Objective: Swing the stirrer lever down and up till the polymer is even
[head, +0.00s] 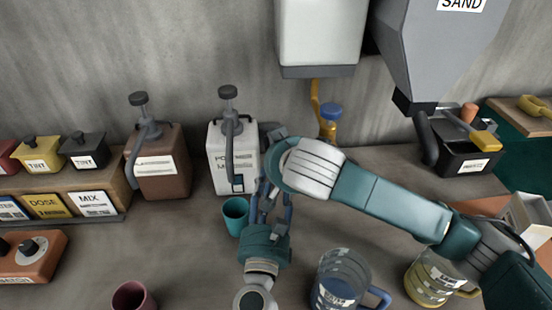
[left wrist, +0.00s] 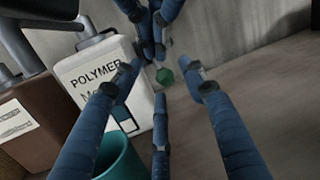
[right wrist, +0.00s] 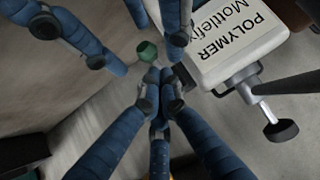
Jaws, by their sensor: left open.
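The white polymer container (head: 220,160) stands against the back wall with a dark pump on top. It also shows in the left wrist view (left wrist: 90,75) and the right wrist view (right wrist: 240,45). A small green knob, perhaps the stirrer lever's end, shows beside it in the left wrist view (left wrist: 165,77) and the right wrist view (right wrist: 147,50). The lever's arm is hidden. My left gripper (left wrist: 165,85) is open, its spread fingers pointing toward the knob. My right gripper (right wrist: 155,85) has its fingertips together close to the knob. I see nothing between them.
A teal cup (head: 235,212) stands in front of the container, close to my left gripper. A brown container (head: 160,170) stands to its left. A clear jug (head: 338,278) stands at the front right. Bare bench (head: 170,240) lies at the front left.

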